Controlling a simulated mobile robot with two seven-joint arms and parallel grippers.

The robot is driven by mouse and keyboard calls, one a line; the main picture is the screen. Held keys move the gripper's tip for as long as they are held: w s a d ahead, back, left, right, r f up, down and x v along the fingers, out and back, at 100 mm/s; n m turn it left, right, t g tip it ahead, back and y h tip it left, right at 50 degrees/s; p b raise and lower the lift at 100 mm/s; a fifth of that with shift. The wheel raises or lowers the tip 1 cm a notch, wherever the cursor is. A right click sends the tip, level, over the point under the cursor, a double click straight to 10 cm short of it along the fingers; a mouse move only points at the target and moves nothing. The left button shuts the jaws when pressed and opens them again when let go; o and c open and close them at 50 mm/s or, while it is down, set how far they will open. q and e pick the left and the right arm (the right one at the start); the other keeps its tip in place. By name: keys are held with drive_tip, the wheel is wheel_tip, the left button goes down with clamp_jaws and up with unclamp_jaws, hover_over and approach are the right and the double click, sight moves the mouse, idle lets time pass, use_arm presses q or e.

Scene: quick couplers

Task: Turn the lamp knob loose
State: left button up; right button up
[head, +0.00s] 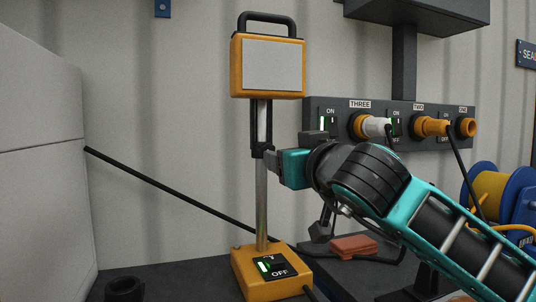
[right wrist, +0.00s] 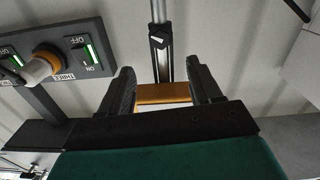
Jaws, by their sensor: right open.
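The work lamp stands upright left of centre in the head view, with an orange head (head: 268,66) on a pole (head: 261,205) above an orange base (head: 270,276). A black collar (head: 262,150) sits partway up the pole; it also shows in the right wrist view (right wrist: 159,42). I cannot clearly make out the knob there. My right gripper (head: 271,160) is at the collar's height, coming from the right. In the right wrist view its fingers (right wrist: 160,72) are apart, with the black pole sleeve and the lamp's orange edge between them; contact cannot be told. My left gripper is out of view.
A dark panel (head: 348,143) with orange couplers and switches is on the right, behind my right arm. A blue reel with yellow hose (head: 490,192) and a reddish block (head: 353,246) are at the right. A black cable (head: 165,187) runs behind the pole.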

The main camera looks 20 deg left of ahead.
drive_tip(key=x, duration=1.1)
drive_tip(key=shift+a, duration=0.1)
drive_tip(key=c, duration=1)
drive_tip(key=shift+c, duration=0.2)
